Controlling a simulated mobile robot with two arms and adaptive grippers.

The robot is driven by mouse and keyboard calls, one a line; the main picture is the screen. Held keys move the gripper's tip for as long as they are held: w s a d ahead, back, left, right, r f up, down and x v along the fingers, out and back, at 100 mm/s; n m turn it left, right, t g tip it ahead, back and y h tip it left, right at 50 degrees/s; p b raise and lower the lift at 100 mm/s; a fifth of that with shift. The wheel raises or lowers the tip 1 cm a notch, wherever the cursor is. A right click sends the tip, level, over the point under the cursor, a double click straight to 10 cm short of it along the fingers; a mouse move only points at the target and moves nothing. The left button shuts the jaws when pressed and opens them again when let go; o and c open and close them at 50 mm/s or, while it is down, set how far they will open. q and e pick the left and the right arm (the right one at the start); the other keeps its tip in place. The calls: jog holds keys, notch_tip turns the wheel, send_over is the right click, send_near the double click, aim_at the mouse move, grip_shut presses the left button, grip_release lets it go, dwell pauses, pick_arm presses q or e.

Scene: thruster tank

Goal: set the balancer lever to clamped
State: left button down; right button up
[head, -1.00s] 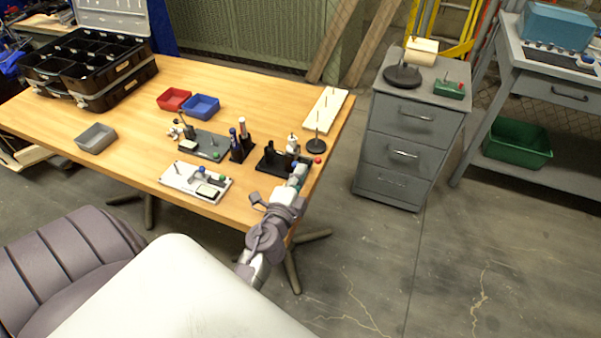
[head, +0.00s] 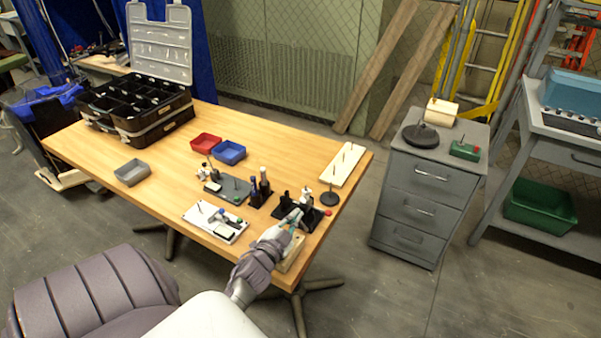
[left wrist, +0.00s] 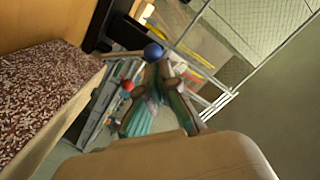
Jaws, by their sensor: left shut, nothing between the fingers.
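A small fixture on a black base (head: 311,221) stands near the table's right front corner, with dark and pale upright parts and a red knob (head: 327,212). I cannot tell for certain which part is the balancer lever or how it is set. My left gripper (head: 293,214) is at the fixture's front and hides part of it. In the left wrist view, its teal-padded fingers (left wrist: 158,84) are shut and empty. A blue ball knob (left wrist: 153,52) is just beyond the fingertips; contact is unclear. A red ball (left wrist: 127,85) shows to its left. My right gripper is out of view.
A white fixture (head: 205,219), a grey fixture (head: 233,186) and a dark bottle holder (head: 258,199) are left of the gripper. A round-based stand (head: 329,199) and white pegboard (head: 343,164) are behind it. A speckled surface (left wrist: 40,90) is close in the left wrist view.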

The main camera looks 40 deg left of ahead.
pick_arm(q)
jog(key=shift+s+a+f+n, duration=0.15)
jog(key=shift+a+n, duration=0.25)
jog(key=shift+n, duration=0.3)
jog(key=shift+a+f+p, duration=0.1)
jog(key=shift+p, duration=0.2)
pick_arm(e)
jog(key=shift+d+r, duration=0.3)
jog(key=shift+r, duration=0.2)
pick_arm(q)
jog(key=shift+n, duration=0.3)
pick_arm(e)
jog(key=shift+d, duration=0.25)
